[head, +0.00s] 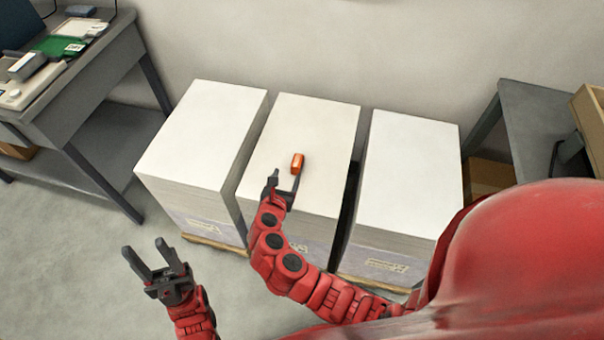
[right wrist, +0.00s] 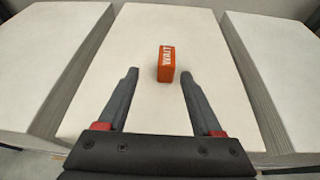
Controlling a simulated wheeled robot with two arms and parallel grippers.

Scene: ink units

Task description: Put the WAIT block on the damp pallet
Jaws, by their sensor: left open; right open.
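The orange WAIT block (head: 297,163) stands on top of the middle paper stack (head: 318,115). In the right wrist view the block (right wrist: 166,64) shows white WAIT lettering and sits just beyond and between the fingertips. My right gripper (head: 284,182) is open over the middle stack, with its fingertips close to the block; its fingers also show in the right wrist view (right wrist: 158,80). My left gripper (head: 148,255) is open and empty, low at the left in front of the stacks. Nothing marks which of the three stacks is the damp pallet.
A left stack (head: 205,120) and a right stack (head: 412,150) flank the middle one, with bare tops and narrow gaps between. A desk (head: 85,85) with a laptop and devices stands at the left. A grey table (head: 535,120) with a wooden box is at the right.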

